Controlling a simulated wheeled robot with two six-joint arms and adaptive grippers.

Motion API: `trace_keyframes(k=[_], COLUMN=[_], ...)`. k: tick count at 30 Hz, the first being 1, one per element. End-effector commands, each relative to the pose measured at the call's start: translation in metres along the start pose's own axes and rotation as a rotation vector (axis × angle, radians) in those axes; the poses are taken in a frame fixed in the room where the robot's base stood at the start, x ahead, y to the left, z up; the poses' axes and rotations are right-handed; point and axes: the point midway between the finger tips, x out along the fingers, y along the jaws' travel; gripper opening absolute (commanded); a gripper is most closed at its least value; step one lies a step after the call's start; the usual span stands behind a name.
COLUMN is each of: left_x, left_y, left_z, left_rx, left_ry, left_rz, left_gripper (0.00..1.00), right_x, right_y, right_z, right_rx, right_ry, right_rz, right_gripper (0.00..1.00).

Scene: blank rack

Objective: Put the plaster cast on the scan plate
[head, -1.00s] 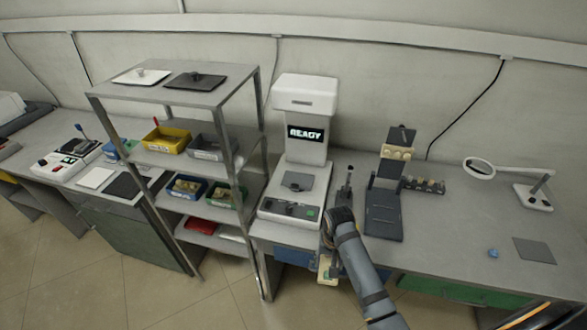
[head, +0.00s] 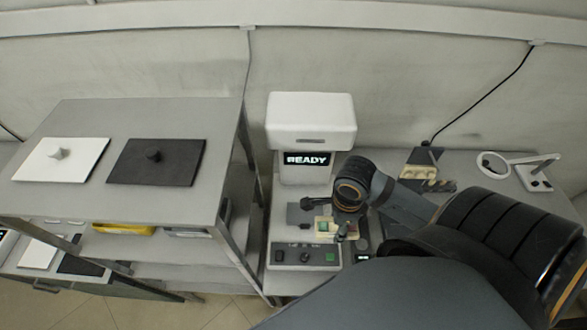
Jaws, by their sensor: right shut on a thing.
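The white scanner (head: 312,122) has a lit READY screen. Its grey scan plate (head: 296,214) lies below the screen, partly hidden by my right gripper. My right gripper (head: 338,232) comes in from the right and is shut on a cream block with a green patch (head: 319,232), which looks like the plaster cast. The block shows at the right front of the plate, just behind the control panel. I cannot tell whether it touches anything below. My left gripper is not in view.
The scanner's control panel (head: 304,256) has dark knobs and a green button. A metal rack (head: 120,115) stands close on the left, with a white plate (head: 60,160) and a black plate (head: 155,162) on top. A cream-topped stand (head: 420,172) and magnifier lamp (head: 493,165) are at the right.

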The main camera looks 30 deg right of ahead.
Motion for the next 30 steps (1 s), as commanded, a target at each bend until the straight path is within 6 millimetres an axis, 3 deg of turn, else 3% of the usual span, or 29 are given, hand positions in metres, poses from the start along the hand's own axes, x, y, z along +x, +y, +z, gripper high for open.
trace_keyframes(k=[5, 8, 14, 19, 21, 25, 30], left_x=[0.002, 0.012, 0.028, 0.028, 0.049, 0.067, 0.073], left_y=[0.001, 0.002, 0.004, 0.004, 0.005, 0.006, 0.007], left_z=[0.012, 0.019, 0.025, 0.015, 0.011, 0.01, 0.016], left_rx=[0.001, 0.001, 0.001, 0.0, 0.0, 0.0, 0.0], left_ry=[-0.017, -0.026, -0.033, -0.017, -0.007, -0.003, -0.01], left_rz=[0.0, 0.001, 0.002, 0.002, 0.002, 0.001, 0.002], left_gripper=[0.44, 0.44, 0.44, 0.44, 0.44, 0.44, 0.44], right_x=[0.001, 0.009, 0.024, 0.04, 0.064, 0.084, 0.09], right_y=[0.001, -0.009, -0.038, -0.075, -0.085, -0.1, -0.108], right_z=[0.001, 0.007, 0.031, 0.055, 0.06, 0.069, 0.074], right_rx=[0.019, 0.023, 0.022, 0.019, 0.017, 0.016, 0.016], right_ry=[-0.002, -0.007, -0.012, -0.007, -0.003, -0.002, -0.001], right_rz=[-0.001, -0.006, 0.001, 0.002, -0.001, -0.002, -0.002], right_gripper=[0.16, 0.16, 0.16, 0.16, 0.16, 0.16, 0.16])
